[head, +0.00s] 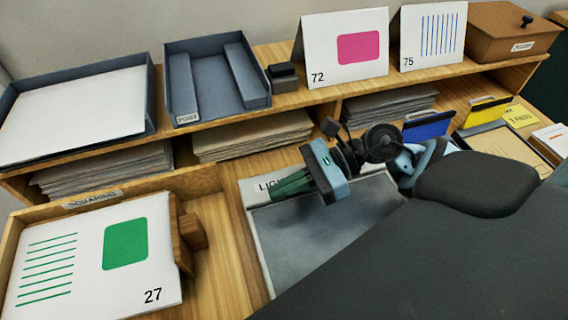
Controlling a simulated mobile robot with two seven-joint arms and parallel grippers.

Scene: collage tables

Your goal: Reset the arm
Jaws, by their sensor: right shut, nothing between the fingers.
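My right gripper (287,188) shows near the middle of the head view, on an arm that comes in from the right. Its dark green fingers are shut with nothing between them. They point left, over the upper left part of a grey panel (290,240) in a light frame. A label starting "LIG" is partly covered by the gripper. My dark arm hides the panel's right and lower part. My left gripper is not in view.
A wooden squaring tray (205,180) holds card 27 (75,280) at lower left. Behind, a shelf bears a paper tray (152,100), a post tray (215,85), cards 72 (320,55) and 75 (410,50), and a wooden box (490,40). Blue (428,128) and yellow (488,114) items stand right.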

